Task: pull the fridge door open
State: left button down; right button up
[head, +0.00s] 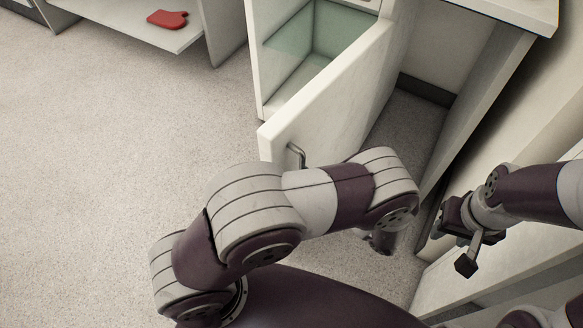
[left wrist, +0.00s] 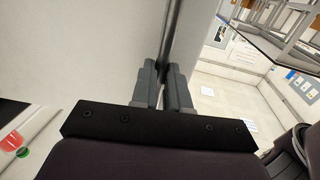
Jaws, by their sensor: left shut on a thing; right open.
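The white fridge door (head: 338,100) stands partly open, swung out from the fridge body (head: 256,55), and the pale green interior shows behind it. The upper end of a grey metal handle (head: 297,155) shows on the door's outer face; my left arm hides the rest. My left gripper is hidden in the head view. In the left wrist view my left gripper (left wrist: 165,85) is shut on the upright grey handle (left wrist: 186,35), beside the pale door face (left wrist: 90,50). My right gripper (head: 465,238) is open and empty at the right of the head view.
A red mitt-like item (head: 167,19) lies on a white low shelf (head: 125,20) at the upper left. The speckled floor (head: 90,140) left of the door is clear. A white counter (head: 500,12) and panels stand close on the right, near my right arm.

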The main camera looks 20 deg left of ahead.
pick_arm(q)
jog(key=shift+w+d+r, duration=0.15)
jog(key=shift+d, duration=0.4)
jog(key=c, duration=1.1)
grip_release()
jog(key=shift+w, duration=0.1)
